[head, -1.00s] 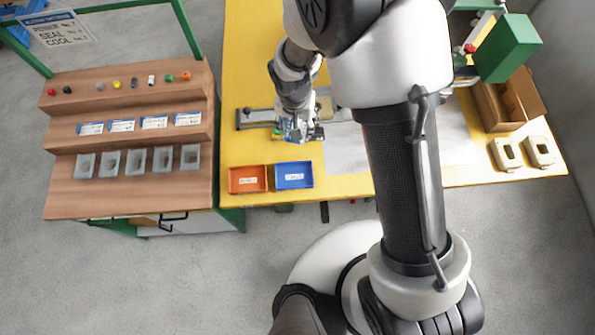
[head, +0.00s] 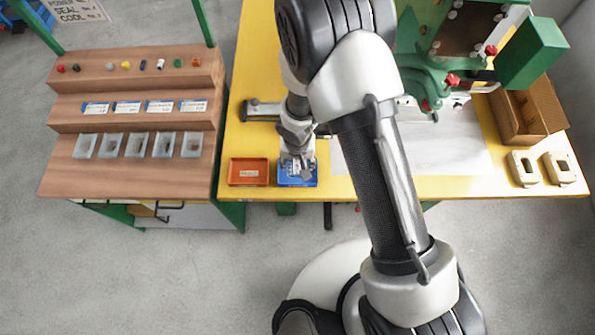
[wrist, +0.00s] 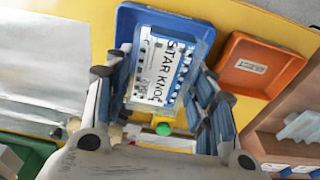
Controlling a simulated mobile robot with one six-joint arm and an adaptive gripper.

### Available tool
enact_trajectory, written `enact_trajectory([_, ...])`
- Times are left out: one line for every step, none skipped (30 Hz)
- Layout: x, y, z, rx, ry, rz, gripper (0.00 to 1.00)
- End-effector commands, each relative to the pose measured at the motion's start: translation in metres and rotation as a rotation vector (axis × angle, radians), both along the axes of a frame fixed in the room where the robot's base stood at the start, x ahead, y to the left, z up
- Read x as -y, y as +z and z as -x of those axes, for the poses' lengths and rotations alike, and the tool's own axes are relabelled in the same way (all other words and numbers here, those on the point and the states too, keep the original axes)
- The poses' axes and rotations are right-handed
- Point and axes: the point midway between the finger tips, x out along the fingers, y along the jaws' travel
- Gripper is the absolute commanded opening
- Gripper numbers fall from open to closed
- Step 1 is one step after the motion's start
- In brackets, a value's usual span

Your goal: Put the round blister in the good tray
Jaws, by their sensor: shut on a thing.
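My gripper (wrist: 160,95) is shut on a clear blister pack (wrist: 160,65) with a white and blue card printed "STAR KNOB". The fingers grip it from both sides. Whether its bubble is round cannot be told.
The trays stand at the front edge of the yellow table (head: 420,187). A stepped wooden rack (head: 130,180) with grey cups, cards and small knobs is at left. A green press (head: 440,45) stands at back right, near a cardboard box (head: 520,120) and two beige fixtures (head: 525,168).

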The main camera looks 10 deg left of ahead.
Motion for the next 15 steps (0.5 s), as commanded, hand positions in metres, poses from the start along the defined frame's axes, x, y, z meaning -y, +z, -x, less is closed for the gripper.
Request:
enact_trajectory([0.0, -0.008, 0.0, 0.0, 0.0, 0.0, 0.3])
enact_trajectory([0.0, -0.009, 0.0, 0.001, 0.0, 0.0, 0.3])
enact_trajectory([0.0, -0.01, 0.0, 0.001, 0.0, 0.0, 0.3])
enact_trajectory([0.0, -0.011, 0.0, 0.001, 0.0, 0.0, 0.3])
enact_trajectory([0.0, -0.013, 0.0, 0.001, -0.001, 0.0, 0.3])
enact_trajectory([0.0, -0.016, 0.0, 0.0, -0.001, 0.0, 0.3])
enact_trajectory([0.0, -0.021, 0.0, 0.0, 0.0, 0.0, 0.3])
enact_trajectory([0.0, -0.026, 0.0, 0.0, 0.001, 0.0, 0.3])
enact_trajectory([0.0, -0.033, 0.0, 0.0, -0.001, 0.0, 0.3])
enact_trajectory([0.0, -0.037, 0.0, 0.0, 0.001, 0.0, 0.3])
enact_trajectory([0.0, -0.041, 0.0, 0.0, 0.0, 0.0, 0.3])
enact_trajectory([0.0, -0.046, 0.0, 0.0, 0.0, 0.0, 0.3])
enact_trajectory([0.0, -0.049, 0.0, 0.001, 0.001, 0.0, 0.3])
enact_trajectory([0.0, -0.051, 0.0, 0.001, -0.001, 0.0, 0.3])
enact_trajectory([0.0, -0.053, 0.0, 0.001, -0.001, -0.001, 0.3])
